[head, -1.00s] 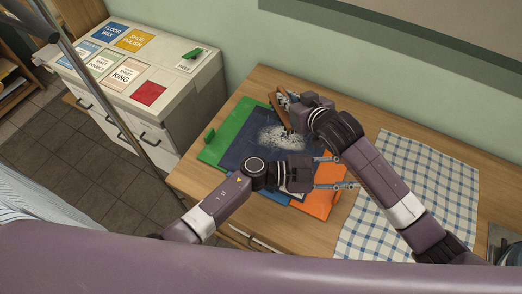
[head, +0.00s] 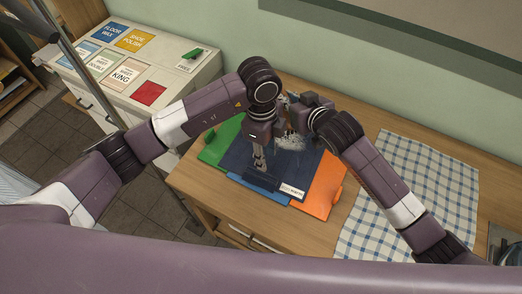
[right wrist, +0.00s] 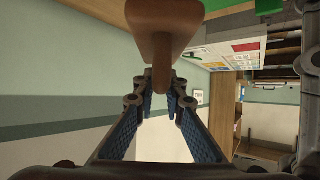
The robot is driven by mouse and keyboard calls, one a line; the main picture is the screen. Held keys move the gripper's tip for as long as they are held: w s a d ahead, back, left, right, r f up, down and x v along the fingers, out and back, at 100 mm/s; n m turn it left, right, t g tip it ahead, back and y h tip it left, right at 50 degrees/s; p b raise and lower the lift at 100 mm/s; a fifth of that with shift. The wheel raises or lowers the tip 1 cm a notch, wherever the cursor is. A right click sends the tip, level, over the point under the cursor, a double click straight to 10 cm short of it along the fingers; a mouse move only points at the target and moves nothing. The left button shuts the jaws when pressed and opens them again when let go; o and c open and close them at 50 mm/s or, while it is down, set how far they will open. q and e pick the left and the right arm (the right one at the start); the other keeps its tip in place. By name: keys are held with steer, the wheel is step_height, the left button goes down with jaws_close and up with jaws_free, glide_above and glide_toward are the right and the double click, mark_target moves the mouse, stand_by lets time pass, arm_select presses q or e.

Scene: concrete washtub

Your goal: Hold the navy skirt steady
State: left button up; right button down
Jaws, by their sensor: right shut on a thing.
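The navy skirt (head: 238,158) lies flat on the wooden table, with a pale, speckled patch (head: 290,143) near its middle. My left gripper (head: 260,160) points down over the skirt's left-middle part, its fingertips at or just above the cloth; I cannot tell whether they touch. Its fingers are seen nearly edge-on, so their gap is unclear. My right gripper (head: 292,112) is at the skirt's far side, shut on a brown wooden-handled tool. The brown handle (right wrist: 162,45) shows between the fingers in the right wrist view; my left arm mostly hides it in the head view.
A green piece (head: 222,140) and an orange piece (head: 325,190) show at the skirt's left and right edges. A white label (head: 292,190) lies at the near edge. A checked cloth (head: 440,170) covers the table's right. A white cabinet (head: 195,85) stands left.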

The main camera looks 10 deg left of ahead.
mark_target(261, 174)
arm_select(q)
steer(key=shift+y, duration=0.4)
steer(key=f, duration=0.3)
steer(key=a+f, duration=0.1)
steer(key=f, duration=0.6)
steer(key=shift+s+a+f, duration=0.1)
steer(key=shift+a+f, duration=0.1)
steer(key=shift+f, duration=0.1)
steer(key=shift+c, duration=0.3)
jaws_close()
